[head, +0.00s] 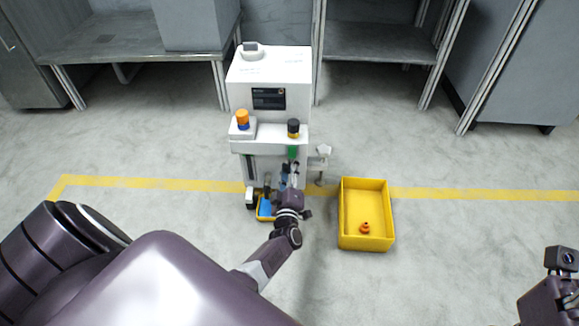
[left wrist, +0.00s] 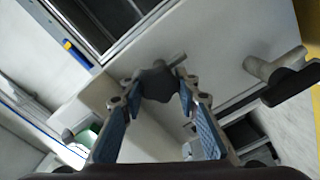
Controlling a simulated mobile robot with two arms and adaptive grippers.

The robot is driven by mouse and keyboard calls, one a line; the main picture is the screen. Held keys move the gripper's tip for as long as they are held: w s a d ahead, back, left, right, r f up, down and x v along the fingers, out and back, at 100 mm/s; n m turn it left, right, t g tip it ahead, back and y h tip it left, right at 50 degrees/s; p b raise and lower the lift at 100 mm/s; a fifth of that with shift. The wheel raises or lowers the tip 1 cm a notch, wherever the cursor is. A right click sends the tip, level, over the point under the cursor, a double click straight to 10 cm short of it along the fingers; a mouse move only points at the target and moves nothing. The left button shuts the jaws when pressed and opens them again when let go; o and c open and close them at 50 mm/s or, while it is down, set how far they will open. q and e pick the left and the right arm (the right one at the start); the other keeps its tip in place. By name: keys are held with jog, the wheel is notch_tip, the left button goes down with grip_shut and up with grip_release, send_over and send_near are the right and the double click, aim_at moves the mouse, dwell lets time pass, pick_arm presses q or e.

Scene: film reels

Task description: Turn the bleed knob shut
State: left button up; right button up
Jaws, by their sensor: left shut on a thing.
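The bleed knob is most likely the dark lobed knob (left wrist: 158,84) on a short grey stem, on the pale face of the white machine (head: 270,66). My left gripper (head: 288,172) is low at the machine's front. In the left wrist view its two blue-padded fingers (left wrist: 156,90) stand on either side of the knob and are shut on it. In the head view the gripper hides the knob. How far the knob is turned cannot be told. My right gripper (head: 562,260) is at the right edge, away from the machine; its fingers are unclear.
A grey stem with a black handle (left wrist: 288,84) sticks out right of the knob. A yellow bin (head: 380,214) holding a small orange part (head: 364,228) stands right of the machine. A small yellow tray with blue inside (head: 265,208) lies beside my left gripper. Grey benches stand behind.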

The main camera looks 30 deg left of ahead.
pick_arm(q)
jog(key=shift+d, duration=0.1)
jog(key=o, duration=1.2)
jog(key=shift+w, duration=0.1)
jog(key=v, duration=1.2)
